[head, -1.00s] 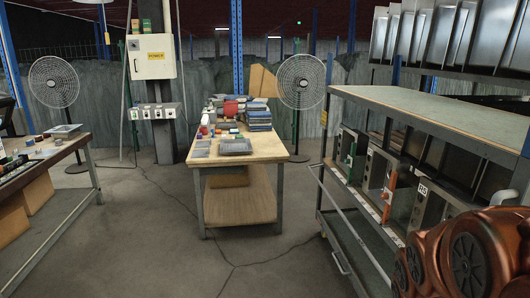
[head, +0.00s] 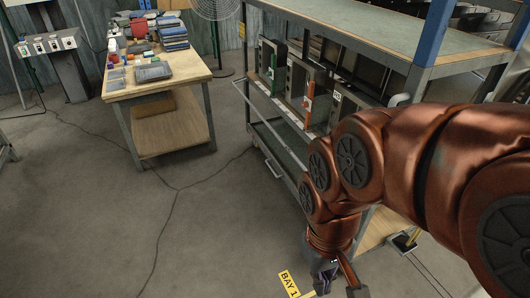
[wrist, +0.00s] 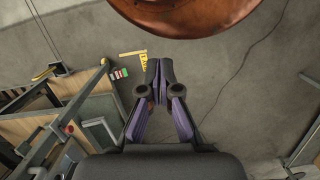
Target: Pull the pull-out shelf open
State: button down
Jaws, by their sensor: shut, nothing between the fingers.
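The grey metal rack (head: 400,52) stands at the right in the head view. Its lower level has a greenish shelf (head: 284,146) with a metal bar handle (head: 275,172) at its front; it looks pushed in. A longer rail (head: 283,110) runs along the front above it. I cannot tell for sure which of these is the pull-out shelf. My gripper (head: 338,289) hangs low over the floor, right of and nearer than the handle, and touches nothing. In the wrist view my gripper (wrist: 160,70) has its fingertips together, empty, above bare floor.
Several grey units (head: 303,92) stand on the rack's middle level. A wooden table (head: 160,92) with books and small boxes stands at the left. A yellow BAY 1 marking (head: 289,283) lies on the floor beside my gripper.

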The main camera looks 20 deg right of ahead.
aim_at(288, 168)
jog(key=u, duration=0.1)
jog(key=i, duration=1.55)
jog(key=u, duration=0.55)
jog(key=i, duration=0.55)
jog(key=u, duration=0.1)
